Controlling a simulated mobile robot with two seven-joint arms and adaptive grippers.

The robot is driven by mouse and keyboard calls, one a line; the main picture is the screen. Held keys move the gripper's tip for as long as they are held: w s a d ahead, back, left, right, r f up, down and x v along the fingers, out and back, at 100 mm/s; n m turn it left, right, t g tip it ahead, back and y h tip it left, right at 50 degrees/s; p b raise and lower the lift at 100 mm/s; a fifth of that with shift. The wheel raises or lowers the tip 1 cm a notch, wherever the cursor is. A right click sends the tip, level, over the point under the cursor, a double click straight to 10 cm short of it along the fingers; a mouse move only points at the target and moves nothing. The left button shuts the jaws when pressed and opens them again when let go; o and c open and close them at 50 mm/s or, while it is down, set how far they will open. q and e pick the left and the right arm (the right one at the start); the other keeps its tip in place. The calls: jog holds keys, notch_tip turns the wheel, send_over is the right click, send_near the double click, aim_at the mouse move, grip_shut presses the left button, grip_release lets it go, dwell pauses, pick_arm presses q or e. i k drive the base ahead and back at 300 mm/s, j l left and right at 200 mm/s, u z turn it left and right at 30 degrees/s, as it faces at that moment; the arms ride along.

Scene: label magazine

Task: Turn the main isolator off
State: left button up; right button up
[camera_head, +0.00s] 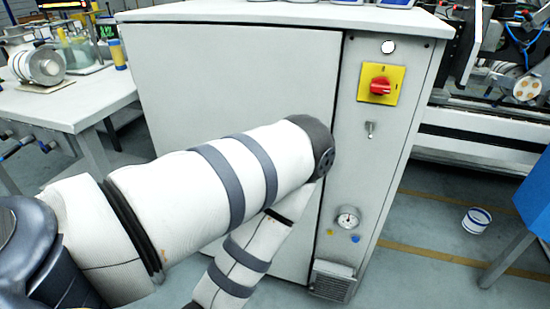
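The main isolator (380,85) is a red rotary knob on a yellow square plate, on the upper part of the grey cabinet's narrow right-hand panel. The knob's grip looks roughly horizontal; the plate's markings are too small to read. My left arm comes in from the left, its elbow in front of the cabinet door, left of and below the isolator. Its forearm runs down and out of the bottom edge, so my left gripper is not visible. My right gripper is not in view. Nothing touches the isolator.
The grey cabinet (230,80) fills the middle. Its panel also has a white round lamp (388,47), a small metal switch (370,129), a gauge (347,218) and a vent (333,282). A table (75,103) stands left. A white tub (476,220) is on the floor right.

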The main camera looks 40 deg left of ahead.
aim_at(380, 86)
jog(key=l+u, duration=0.3)
jog(key=k+l+u, duration=0.1)
jog(key=l+u, duration=0.2)
jog(key=l, duration=0.2)
jog(key=l+u, duration=0.35)
jog(key=k+l+u, duration=0.4)
jog(key=l+u, duration=0.2)
jog(key=k+l+u, duration=0.3)
jog(key=i+l, duration=0.1)
